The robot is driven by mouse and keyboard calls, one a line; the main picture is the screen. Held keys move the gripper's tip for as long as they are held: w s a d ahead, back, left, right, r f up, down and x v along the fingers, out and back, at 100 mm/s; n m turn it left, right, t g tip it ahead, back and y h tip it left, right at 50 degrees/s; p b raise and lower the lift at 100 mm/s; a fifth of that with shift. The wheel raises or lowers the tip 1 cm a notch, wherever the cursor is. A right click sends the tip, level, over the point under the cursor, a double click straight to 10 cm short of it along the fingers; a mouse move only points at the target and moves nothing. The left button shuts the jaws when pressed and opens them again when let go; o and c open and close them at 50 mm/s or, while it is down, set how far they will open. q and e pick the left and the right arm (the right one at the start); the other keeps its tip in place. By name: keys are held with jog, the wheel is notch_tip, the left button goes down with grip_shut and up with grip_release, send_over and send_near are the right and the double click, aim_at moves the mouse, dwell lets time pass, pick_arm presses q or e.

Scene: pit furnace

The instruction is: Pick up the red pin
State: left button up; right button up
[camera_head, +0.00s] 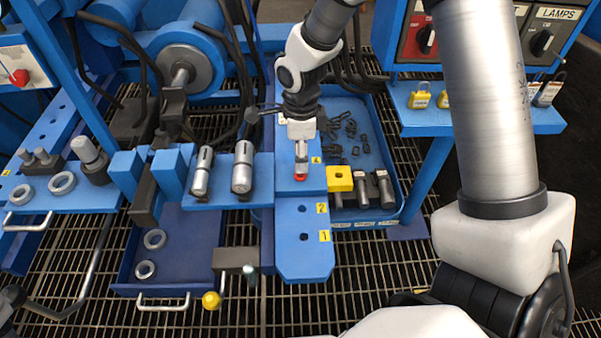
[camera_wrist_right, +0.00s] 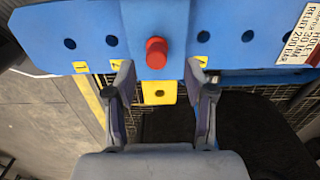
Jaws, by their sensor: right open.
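The red pin (camera_head: 300,177) shows as a small red end at the blue numbered plate (camera_head: 304,246), just below my right gripper (camera_head: 301,158) in the head view. In the right wrist view the red pin (camera_wrist_right: 156,53) stands out from the blue plate (camera_wrist_right: 85,25), which has a row of dark holes and yellow number labels. My right gripper (camera_wrist_right: 160,80) is open, its fingers on either side of the pin's line. The pin's head is slightly beyond the fingertips, and nothing is held.
A yellow block (camera_head: 340,178) with a hole sits right of the plate. A blue bin (camera_head: 385,212) with dark small parts lies behind it. Two metal cylinders (camera_head: 242,167) stand left of the plate. Yellow padlocks (camera_head: 419,96) hang at the right shelf.

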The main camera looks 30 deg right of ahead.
jog(key=f, duration=0.1)
jog(key=f+b, duration=0.1)
jog(key=f, duration=0.1)
jog(key=shift+s+a+f, duration=0.15)
jog(key=shift+s+f, duration=0.05)
jog(key=shift+f, duration=0.5)
jog(key=shift+r, duration=0.1)
grip_shut()
notch_tip(320, 180, up, 10)
jog(key=p, duration=0.3)
jog(key=shift+w+f, duration=0.1)
jog(key=shift+f, duration=0.15)
jog(key=shift+r, duration=0.25)
